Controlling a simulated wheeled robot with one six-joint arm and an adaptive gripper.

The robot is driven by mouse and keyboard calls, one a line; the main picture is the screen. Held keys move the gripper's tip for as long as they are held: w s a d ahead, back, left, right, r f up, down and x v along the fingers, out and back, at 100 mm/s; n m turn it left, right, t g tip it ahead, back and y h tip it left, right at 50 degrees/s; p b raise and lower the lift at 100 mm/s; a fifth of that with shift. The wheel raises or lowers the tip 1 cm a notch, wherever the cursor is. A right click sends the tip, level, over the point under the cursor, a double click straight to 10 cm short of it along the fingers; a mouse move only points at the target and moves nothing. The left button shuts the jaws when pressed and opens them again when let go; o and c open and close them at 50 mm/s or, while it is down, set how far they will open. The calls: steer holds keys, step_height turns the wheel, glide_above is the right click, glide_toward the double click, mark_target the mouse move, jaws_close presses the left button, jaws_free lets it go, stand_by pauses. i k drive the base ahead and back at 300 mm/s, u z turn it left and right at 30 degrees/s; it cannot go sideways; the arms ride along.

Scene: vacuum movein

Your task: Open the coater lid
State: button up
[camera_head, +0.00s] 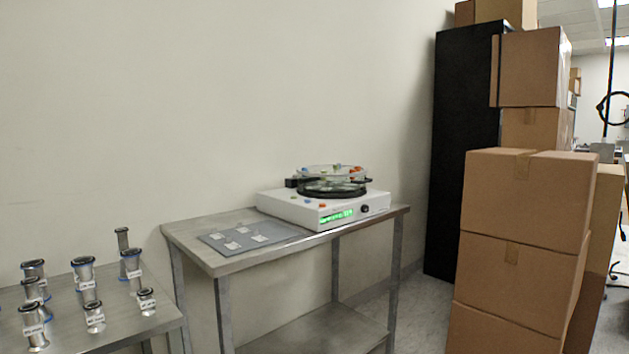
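The coater (318,206) is a low white box with a green lit display on its front, standing on a steel table against the wall. A round black-rimmed bowl (332,189) sits on top of it. A clear round lid (332,172) with coloured spots shows just above the bowl. The lid looks roughly level and lies over the bowl; from here I cannot tell whether a gap parts them. A dark block (297,182) sits at the left of the lid. My gripper is not in view.
A grey mat (247,237) with several small pale pieces lies left of the coater on the steel table (200,228). Several metal flanged fittings (84,277) stand on another table at lower left. Stacked cardboard boxes (520,210) and a black cabinet (462,150) stand at right.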

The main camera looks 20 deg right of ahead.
mark_target(338, 170)
steer(key=u, duration=0.05)
steer(key=i, duration=0.7)
steer(key=z, duration=1.05)
steer(key=i, duration=0.7)
steer(key=z, duration=0.75)
